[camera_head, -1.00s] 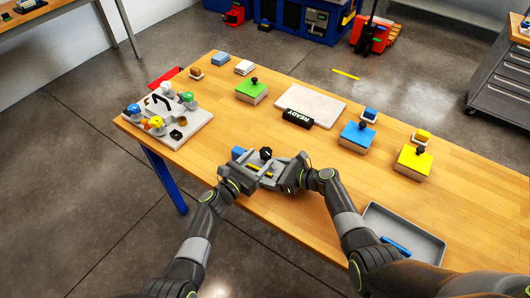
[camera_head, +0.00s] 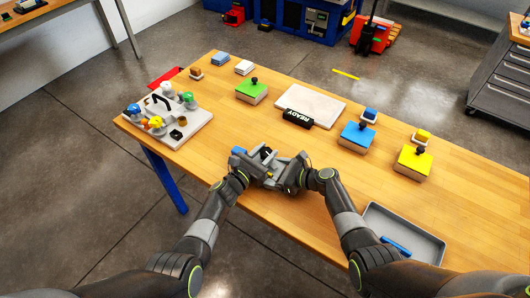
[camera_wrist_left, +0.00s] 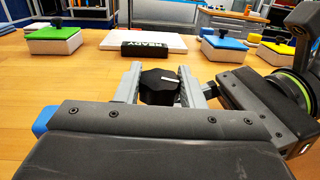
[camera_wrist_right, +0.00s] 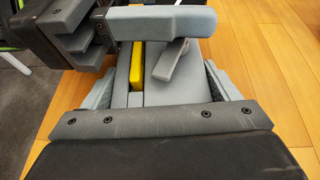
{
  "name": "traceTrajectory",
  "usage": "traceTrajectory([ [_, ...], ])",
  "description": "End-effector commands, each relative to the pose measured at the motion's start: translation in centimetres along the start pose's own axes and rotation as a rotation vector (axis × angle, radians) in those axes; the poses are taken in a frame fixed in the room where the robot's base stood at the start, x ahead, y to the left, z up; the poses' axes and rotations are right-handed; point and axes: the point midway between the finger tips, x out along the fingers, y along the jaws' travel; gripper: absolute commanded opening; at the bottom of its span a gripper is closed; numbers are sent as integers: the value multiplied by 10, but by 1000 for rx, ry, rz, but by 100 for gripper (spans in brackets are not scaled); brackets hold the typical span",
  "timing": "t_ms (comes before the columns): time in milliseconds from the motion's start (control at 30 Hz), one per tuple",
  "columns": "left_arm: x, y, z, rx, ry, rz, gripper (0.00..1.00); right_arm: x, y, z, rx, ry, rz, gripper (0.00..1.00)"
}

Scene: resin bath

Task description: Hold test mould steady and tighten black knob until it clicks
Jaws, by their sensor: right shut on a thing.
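The black knob (camera_head: 266,152) stands on the grey test mould (camera_wrist_right: 190,92) near the table's front edge. In the left wrist view, the knob (camera_wrist_left: 158,87) has a white mark on top and sits between the fingers of my left gripper (camera_wrist_left: 160,90). Those fingers are apart, one on each side of the knob; any slight gap or contact is hard to tell. My right gripper (camera_wrist_right: 162,95) is shut on the mould, a finger at each side. A yellow bar (camera_wrist_right: 137,68) and a grey lever show on the mould. The grippers hide much of the mould.
A pale plate (camera_head: 312,103) with a black READY sign (camera_head: 298,118) lies behind. Green (camera_head: 251,91), blue (camera_head: 357,137) and yellow (camera_head: 414,162) knobbed blocks stand around it. A grey tray (camera_head: 400,223) is at right, a fixture board (camera_head: 197,131) at left. Bare wood lies between.

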Motion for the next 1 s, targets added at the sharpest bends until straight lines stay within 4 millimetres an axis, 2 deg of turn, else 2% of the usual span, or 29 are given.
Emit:
traceTrajectory([
  [33, 0, 0, 0, 0, 0, 0, 28, 0, 0, 0, 0, 0, -1, 45],
  [167, 0, 0, 0, 0, 0, 0, 12, 0, 0, 0, 0, 0, -1, 45],
  [533, 0, 1, 0, 2, 0, -129, 12, 0, 0, 0, 0, -1, 0, 45],
  [833, 0, 1, 0, -1, 1, -138, 12, 0, 0, 0, 0, -1, 0, 45],
  [867, 0, 1, 0, -1, 1, -138, 38, 0, 0, 0, 0, 0, 0, 45],
  [1000, 0, 1, 0, -1, 1, -138, 56, 0, 0, 0, 0, 0, 0, 45],
])
